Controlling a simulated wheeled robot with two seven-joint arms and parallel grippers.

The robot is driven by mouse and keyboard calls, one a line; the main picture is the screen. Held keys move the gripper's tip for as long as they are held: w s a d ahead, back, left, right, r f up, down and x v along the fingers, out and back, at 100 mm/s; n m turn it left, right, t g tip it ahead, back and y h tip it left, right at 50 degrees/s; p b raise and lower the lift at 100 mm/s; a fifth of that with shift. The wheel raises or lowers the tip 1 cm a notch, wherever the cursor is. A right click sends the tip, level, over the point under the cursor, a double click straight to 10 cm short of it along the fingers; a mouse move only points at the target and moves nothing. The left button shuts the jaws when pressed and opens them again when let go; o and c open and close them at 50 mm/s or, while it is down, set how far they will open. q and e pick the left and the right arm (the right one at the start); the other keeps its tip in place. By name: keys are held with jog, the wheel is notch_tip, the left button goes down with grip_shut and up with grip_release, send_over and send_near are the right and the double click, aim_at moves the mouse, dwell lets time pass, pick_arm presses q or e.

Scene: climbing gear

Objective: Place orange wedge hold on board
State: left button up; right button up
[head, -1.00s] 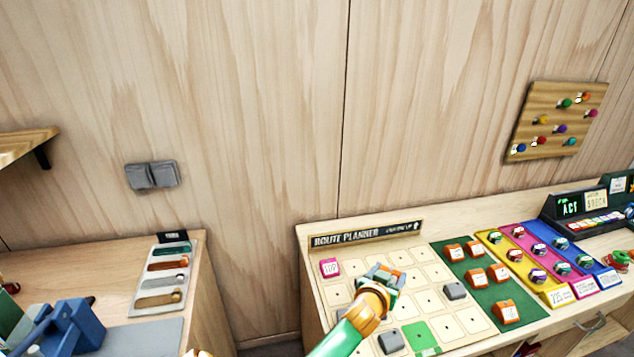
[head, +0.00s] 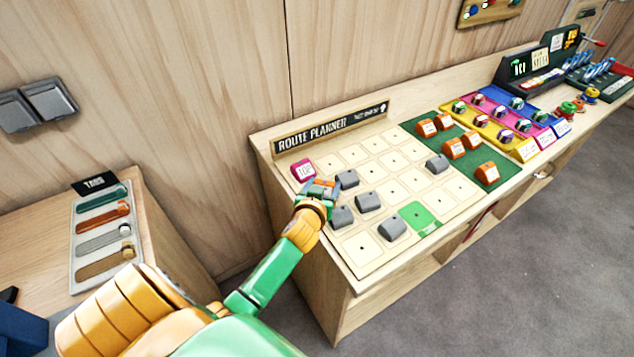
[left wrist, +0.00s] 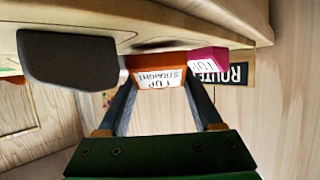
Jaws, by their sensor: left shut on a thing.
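My left gripper (head: 321,188) is over the left part of the cream route planner board (head: 363,243), near the pink TOP hold (head: 303,170). It is shut on an orange wedge hold, which shows between the fingers in the left wrist view (left wrist: 157,72) with a white label reading "UP STRAIGHT". The pink hold (left wrist: 207,60) shows just beside it there. The gripper hides most of the held wedge in the head view. I cannot tell whether the wedge touches the board. My right gripper is not in view.
Several grey holds stand on the board, one (head: 343,216) close to my gripper; a dark grey one (left wrist: 68,60) looms large in the wrist view. Several other orange holds (head: 487,173) sit on the green mat (head: 508,168) at right. The board's back cells are bare.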

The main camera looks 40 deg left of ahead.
pick_arm(q)
jog(key=shift+w+a+f+p, duration=0.1)
jog(key=shift+a+f+p, duration=0.1)
jog(key=shift+f+p, duration=0.15)
jog(key=shift+a, duration=0.25)
jog(key=o, duration=1.1)
jog(key=shift+a, duration=0.1)
jog(key=shift+d+r, duration=0.1)
jog(key=shift+d, duration=0.2)
jog(key=v, duration=1.2)
jog(key=shift+a+p, duration=0.2)
jog(key=shift+p, duration=0.15)
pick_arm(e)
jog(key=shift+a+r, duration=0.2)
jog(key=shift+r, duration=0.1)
